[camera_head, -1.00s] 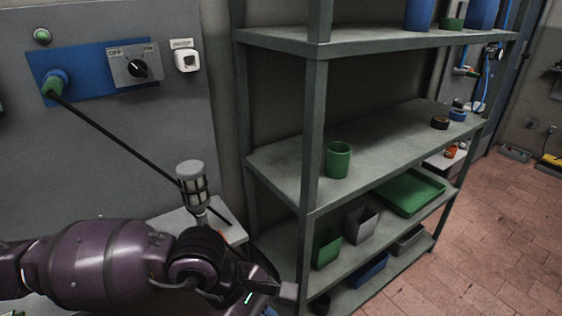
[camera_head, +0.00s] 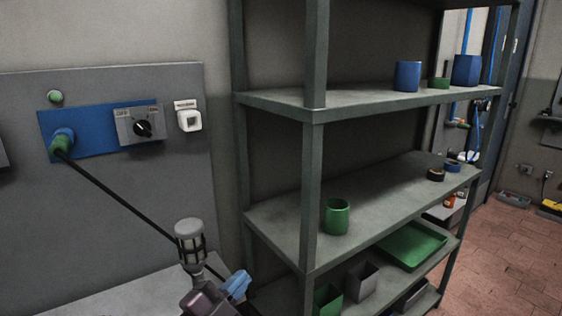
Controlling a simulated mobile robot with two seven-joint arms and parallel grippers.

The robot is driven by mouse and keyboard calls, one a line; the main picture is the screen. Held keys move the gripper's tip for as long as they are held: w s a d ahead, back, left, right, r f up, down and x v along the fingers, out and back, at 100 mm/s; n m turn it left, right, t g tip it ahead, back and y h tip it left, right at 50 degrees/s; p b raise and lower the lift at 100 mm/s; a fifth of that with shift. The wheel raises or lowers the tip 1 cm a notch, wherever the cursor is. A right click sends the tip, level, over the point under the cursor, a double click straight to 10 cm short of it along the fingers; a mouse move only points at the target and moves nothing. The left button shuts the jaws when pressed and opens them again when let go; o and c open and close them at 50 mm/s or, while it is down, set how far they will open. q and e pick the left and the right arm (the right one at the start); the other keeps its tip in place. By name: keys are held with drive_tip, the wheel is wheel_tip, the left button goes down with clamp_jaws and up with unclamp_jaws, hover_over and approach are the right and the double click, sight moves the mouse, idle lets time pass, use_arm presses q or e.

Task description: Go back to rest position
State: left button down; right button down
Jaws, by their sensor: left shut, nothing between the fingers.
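My left gripper (camera_head: 212,299) shows only in part at the bottom edge, left of the middle, as a dark purple and grey shape. It is shut, with nothing seen in it. It is just below a grey caged cylinder (camera_head: 190,243) and beside a small blue piece (camera_head: 237,285), whose nature I cannot tell. The rest of the left arm is below the picture. My right gripper is not in view.
A grey metal shelf (camera_head: 290,108) stands close on the right, holding a green cup (camera_head: 336,217) and several bins. Brick floor (camera_head: 500,270) is open at right.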

use_arm(q)
drive_tip(key=s+a+f+n+g+y, duration=0.1)
drive_tip(key=s+a+f+n+y, duration=0.25)
drive_tip(key=a+f+n, duration=0.35)
drive_tip(key=s+a+f+n+g+y, duration=0.15)
drive_tip(key=a+f+n+y, duration=0.35)
drive_tip(key=f, duration=0.5)
drive_tip(key=s+a+f+n+g+y, duration=0.1)
drive_tip(key=s+a+f+n, duration=0.1)
drive_tip(key=s+f, duration=0.4)
drive_tip(key=s+a+f+n+g+y, duration=0.2)
drive_tip(key=s+a+f, duration=0.3)
drive_tip(key=s, duration=0.7)
drive_tip(key=shift+a+f+p, duration=0.3)
drive_tip(key=shift+f+p, duration=0.05)
